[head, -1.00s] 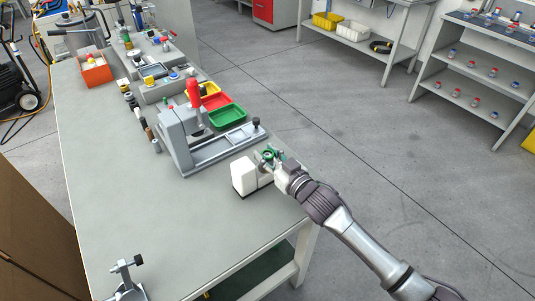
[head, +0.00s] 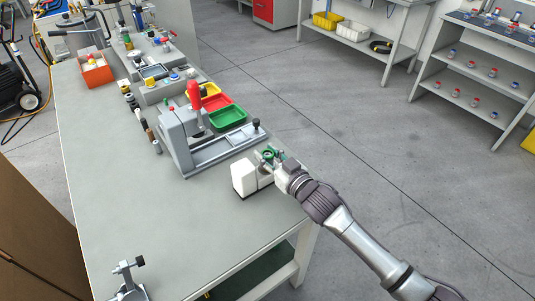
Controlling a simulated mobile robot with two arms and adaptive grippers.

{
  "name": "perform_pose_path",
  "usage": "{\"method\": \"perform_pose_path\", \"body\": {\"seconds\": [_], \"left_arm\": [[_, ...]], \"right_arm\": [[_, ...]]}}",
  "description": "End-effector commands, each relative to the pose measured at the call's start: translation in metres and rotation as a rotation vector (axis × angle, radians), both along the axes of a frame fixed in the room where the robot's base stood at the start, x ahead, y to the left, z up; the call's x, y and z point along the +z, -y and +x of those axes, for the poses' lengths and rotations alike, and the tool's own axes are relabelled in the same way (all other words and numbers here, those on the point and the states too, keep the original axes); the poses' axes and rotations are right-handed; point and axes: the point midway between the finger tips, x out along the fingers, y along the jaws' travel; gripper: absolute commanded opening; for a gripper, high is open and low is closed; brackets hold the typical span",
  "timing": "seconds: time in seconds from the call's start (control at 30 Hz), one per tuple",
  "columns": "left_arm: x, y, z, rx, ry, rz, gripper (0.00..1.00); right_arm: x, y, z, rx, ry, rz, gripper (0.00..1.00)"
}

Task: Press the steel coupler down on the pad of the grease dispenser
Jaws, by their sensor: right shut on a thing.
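The grease dispenser appears as a white box-like unit (head: 243,180) near the right edge of the bench. My right gripper (head: 268,156) reaches in from the lower right and sits over the dispenser's right side. It is shut on a small round piece with green on it, which I take as the steel coupler (head: 269,153). The dispenser's pad is hidden behind the gripper, so I cannot tell whether the coupler touches it.
A grey press fixture with a red handle (head: 194,95) stands just behind and left of the dispenser. Green (head: 228,116) and red (head: 217,102) trays lie beyond it. A small metal clamp (head: 127,275) is at the near left. The bench (head: 150,215) is clear between.

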Motion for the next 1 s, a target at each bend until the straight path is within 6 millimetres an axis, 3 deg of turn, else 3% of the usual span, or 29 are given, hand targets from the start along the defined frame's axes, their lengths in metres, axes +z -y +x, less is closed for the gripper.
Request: {"method": "perform_pose_path", "body": {"seconds": [0.7, 1.0], "left_arm": [[0.038, 0.000, 0.000, -0.001, 0.001, -0.001, 0.84], [0.041, 0.000, 0.000, 0.000, 0.000, 0.000, 0.84]], "right_arm": [[0.041, 0.000, 0.000, 0.000, 0.003, 0.002, 0.00], [0.044, 0.000, 0.000, 0.000, 0.003, 0.002, 0.00]]}}
